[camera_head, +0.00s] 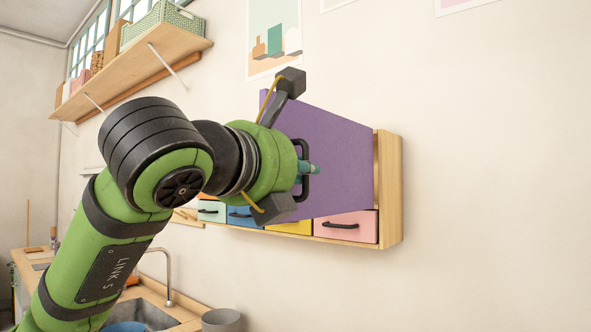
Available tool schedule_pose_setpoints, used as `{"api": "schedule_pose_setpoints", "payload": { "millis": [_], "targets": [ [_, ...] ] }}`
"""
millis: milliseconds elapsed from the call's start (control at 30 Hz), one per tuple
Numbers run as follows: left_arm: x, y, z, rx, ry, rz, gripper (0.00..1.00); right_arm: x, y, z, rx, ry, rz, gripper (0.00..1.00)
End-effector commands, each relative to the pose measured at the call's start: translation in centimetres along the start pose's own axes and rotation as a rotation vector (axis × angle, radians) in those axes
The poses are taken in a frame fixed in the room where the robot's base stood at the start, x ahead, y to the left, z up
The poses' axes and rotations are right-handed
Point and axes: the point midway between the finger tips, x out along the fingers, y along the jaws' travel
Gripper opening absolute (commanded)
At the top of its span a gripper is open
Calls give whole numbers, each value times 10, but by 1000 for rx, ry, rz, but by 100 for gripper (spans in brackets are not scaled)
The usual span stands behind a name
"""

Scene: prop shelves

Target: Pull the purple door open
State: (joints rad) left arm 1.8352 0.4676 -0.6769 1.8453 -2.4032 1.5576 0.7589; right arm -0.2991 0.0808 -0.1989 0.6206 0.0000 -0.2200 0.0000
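The purple door (335,150) belongs to the wooden wall cabinet (391,190). It stands at an angle to the cabinet, its left side looking nearer to me than its right, so it appears partly open. Its black handle (305,172) is upright near the middle of the picture. My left gripper (288,146) is in front of the door's left part, at the handle. Its two fingers are spread wide, one above and one below the handle. The gripper body hides the door's left part, and contact with the handle cannot be made out. My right gripper is not in view.
Below the door is a row of coloured drawers, including a pink drawer (346,227). A wooden shelf (140,75) with baskets hangs at upper left. A sink with a tap (168,280) and a grey pot (221,320) are below. The right wall is clear.

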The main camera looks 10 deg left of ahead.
Motion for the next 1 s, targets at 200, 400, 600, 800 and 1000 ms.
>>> {"api": "schedule_pose_setpoints", "payload": {
  "millis": [200,400,600,800,1000],
  "targets": [
    [-1,1,5,-1,-14,1,0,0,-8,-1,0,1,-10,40],
    [-1,1,4,-1,-12,1,40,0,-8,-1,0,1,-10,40],
    [-1,0,2,-1,-7,1,40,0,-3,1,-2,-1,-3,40],
    [-12,0,3,-1,-9,0,40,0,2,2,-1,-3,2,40],
    [-52,0,3,2,-13,-1,40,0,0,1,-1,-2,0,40]
  ]
}}
